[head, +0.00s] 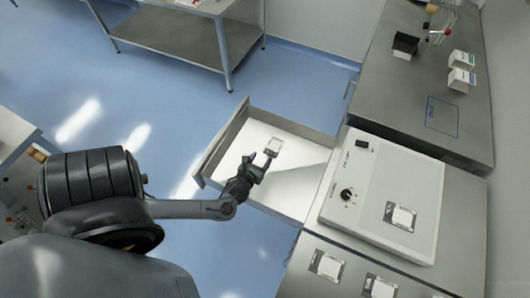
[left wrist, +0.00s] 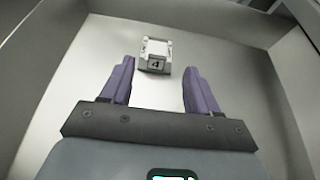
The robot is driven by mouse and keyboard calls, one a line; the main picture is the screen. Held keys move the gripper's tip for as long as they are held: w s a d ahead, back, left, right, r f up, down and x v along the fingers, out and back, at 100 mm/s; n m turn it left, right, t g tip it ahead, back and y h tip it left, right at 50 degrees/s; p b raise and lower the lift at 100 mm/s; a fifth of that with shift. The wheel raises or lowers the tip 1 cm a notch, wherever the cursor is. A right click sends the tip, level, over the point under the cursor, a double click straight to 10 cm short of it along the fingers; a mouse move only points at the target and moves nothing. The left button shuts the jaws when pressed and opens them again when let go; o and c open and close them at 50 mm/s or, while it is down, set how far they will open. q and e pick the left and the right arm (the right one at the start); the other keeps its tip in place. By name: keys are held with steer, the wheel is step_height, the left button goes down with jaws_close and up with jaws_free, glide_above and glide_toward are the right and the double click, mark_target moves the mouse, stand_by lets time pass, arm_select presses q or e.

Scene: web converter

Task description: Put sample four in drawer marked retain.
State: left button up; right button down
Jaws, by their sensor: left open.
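Sample four (left wrist: 155,57), a small pale block with a dark "4" label on its near side, lies on the floor of an open drawer (left wrist: 55,85). In the head view the sample (head: 274,147) sits in the same pulled-out drawer (head: 222,138), toward its far side. My left gripper (head: 261,168) is over the drawer, open and empty, with its fingers pointing at the sample. In the left wrist view the two purple fingers (left wrist: 158,85) stand apart on either side of a gap, and the sample lies just beyond their tips. The drawer's marking cannot be read.
A light box panel with a knob (head: 347,195) stands right of the drawer and carries a clear-topped sample (head: 401,217). More samples (head: 327,265) lie on the counter in front. Small boxes (head: 460,79) and a black bin (head: 405,45) stand at the back right.

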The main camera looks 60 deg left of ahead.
arm_select(q)
steer(key=s+d+r+n+g+h, duration=0.1)
steer(key=d+r+n+g+h, duration=0.15)
steer(key=d+n, duration=0.5)
steer(key=s+d+r+n+g+h, duration=0.1)
steer(key=d+r+n+h, duration=0.25)
steer(key=d+n, duration=0.45)
steer(key=s+d+r+n+g+h, duration=0.2)
steer(key=s+d+r+n, duration=0.4)
steer(key=r+n, duration=0.4)
steer(key=shift+d+r+n+g, duration=0.35)
steer(key=shift+d+n+g, duration=0.25)
steer(key=shift+g, duration=0.25)
